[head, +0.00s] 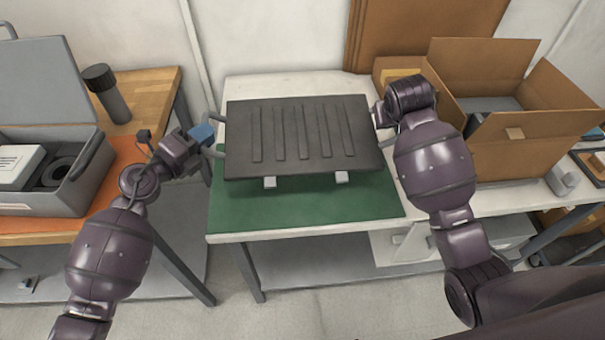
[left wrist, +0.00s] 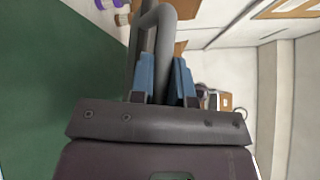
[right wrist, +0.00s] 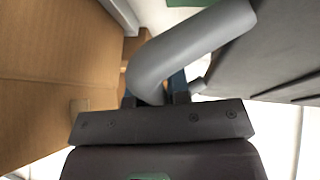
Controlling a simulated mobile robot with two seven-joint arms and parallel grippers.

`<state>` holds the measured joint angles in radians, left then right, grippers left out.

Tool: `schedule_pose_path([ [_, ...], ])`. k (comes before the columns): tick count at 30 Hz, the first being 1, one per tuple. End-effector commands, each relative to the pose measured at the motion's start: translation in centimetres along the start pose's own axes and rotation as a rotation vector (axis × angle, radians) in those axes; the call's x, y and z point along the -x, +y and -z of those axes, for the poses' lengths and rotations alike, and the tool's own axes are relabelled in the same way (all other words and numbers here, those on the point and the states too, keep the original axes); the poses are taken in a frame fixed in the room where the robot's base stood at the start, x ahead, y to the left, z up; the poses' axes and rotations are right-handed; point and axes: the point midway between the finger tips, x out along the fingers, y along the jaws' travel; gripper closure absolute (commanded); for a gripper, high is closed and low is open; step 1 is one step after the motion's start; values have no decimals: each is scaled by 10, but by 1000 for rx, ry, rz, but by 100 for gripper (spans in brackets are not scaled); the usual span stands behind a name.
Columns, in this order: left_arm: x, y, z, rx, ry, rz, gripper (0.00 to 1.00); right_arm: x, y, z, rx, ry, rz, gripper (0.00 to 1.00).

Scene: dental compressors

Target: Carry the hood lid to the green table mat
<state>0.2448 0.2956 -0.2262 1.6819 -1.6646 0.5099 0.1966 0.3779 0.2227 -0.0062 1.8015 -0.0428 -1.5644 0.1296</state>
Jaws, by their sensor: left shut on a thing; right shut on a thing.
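The hood lid (head: 300,136) is a dark grey ribbed panel with a grey handle at each side and two pale latches on its front edge. It is over the green table mat (head: 300,207), covering the mat's rear part; I cannot tell whether it touches. My left gripper (head: 207,141), with blue fingers, is shut on the left handle, a grey bar in the left wrist view (left wrist: 160,35). My right gripper (right wrist: 162,88) is shut on the right handle (right wrist: 190,45); in the head view my arm mostly hides its fingers.
The mat lies on a white table (head: 262,88). An open cardboard box (head: 520,155) stands close beside my right arm. At left, a wooden bench (head: 150,92) holds a dark cylinder (head: 108,94) and an open grey case (head: 75,200). The mat's front strip is bare.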

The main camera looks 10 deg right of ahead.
Motion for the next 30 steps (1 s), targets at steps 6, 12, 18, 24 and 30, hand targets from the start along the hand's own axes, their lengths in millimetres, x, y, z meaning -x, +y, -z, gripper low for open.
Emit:
schedule_pose_path([
  [6,0,0,-1,1,-2,0,100,0,1,0,-1,0,-1,100],
  [12,0,1,0,1,-2,0,100,-1,0,-1,-1,0,-1,100],
  [18,0,7,2,5,-1,-3,100,-6,-1,-4,0,-5,-1,100],
  [24,0,18,5,11,1,-10,100,-16,-3,-11,2,-14,-1,100],
  [30,1,32,10,20,4,-18,100,-26,-6,-20,5,-26,0,100],
])
